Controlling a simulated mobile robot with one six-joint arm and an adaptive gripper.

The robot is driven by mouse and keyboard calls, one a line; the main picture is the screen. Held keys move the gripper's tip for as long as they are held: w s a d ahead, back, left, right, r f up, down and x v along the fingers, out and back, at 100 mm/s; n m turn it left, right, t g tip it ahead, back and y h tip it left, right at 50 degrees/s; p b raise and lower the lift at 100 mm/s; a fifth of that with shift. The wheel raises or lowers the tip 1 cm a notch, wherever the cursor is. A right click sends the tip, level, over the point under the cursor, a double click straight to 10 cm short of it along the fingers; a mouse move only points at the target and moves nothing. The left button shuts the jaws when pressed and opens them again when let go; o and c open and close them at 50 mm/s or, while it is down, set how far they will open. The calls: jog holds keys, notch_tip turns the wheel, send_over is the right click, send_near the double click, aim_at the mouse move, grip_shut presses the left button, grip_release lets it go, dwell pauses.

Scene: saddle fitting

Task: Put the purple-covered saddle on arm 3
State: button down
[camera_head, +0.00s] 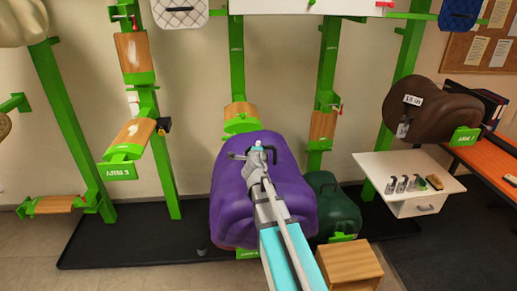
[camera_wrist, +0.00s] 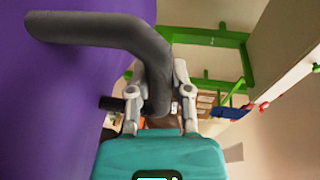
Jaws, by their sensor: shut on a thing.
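The purple-covered saddle (camera_head: 235,205) is in the middle of the head view, and its purple cover (camera_wrist: 50,110) fills the left of the wrist view. My gripper (camera_head: 258,155) is shut on the dark bent handle (camera_wrist: 110,30) at the saddle's top. Another bare wood-topped arm (camera_head: 240,115) is just behind the saddle's top. I cannot tell whether the saddle touches anything behind it.
A dark green saddle (camera_head: 335,205) is low behind, right of the purple one. A brown saddle (camera_head: 430,110) sits on an arm at the right. A white cabinet (camera_head: 405,170) with small items and a wooden box (camera_head: 350,262) stand right of my arm. Green posts (camera_head: 68,130) line the wall.

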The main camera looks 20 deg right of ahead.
jog(key=shift+f+b, duration=1.25)
jog(key=shift+f, duration=0.35)
jog(key=shift+s, duration=0.15)
